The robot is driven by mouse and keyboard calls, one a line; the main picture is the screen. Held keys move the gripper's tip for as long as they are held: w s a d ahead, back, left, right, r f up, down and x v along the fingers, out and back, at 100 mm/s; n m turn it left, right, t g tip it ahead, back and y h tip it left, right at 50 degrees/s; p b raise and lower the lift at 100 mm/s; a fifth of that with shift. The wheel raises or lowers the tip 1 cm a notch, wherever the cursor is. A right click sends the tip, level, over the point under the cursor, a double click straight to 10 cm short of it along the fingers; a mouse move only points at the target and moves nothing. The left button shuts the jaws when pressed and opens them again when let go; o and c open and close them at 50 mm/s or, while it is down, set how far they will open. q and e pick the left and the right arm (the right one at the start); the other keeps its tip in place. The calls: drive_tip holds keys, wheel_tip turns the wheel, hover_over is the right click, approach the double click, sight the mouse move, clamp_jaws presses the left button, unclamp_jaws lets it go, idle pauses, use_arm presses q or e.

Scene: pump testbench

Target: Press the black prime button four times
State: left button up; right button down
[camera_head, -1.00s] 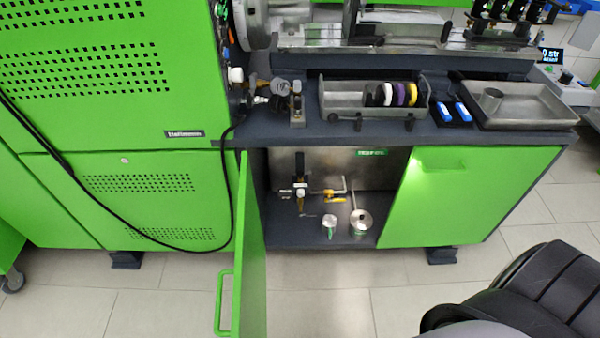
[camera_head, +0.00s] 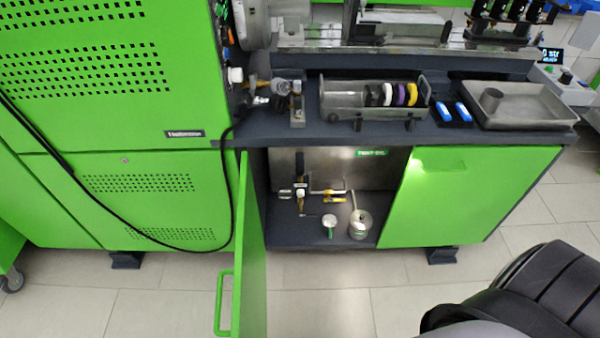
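A grey control box (camera_head: 568,85) stands at the right edge, beyond the bench. Neither of my grippers is in view.
A metal tray (camera_head: 548,106) and two blue-and-black items (camera_head: 462,111) lie on the bench, left of the box. A bin (camera_head: 345,97) holds several coloured discs. A green cabinet door (camera_head: 251,265) stands open toward me.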

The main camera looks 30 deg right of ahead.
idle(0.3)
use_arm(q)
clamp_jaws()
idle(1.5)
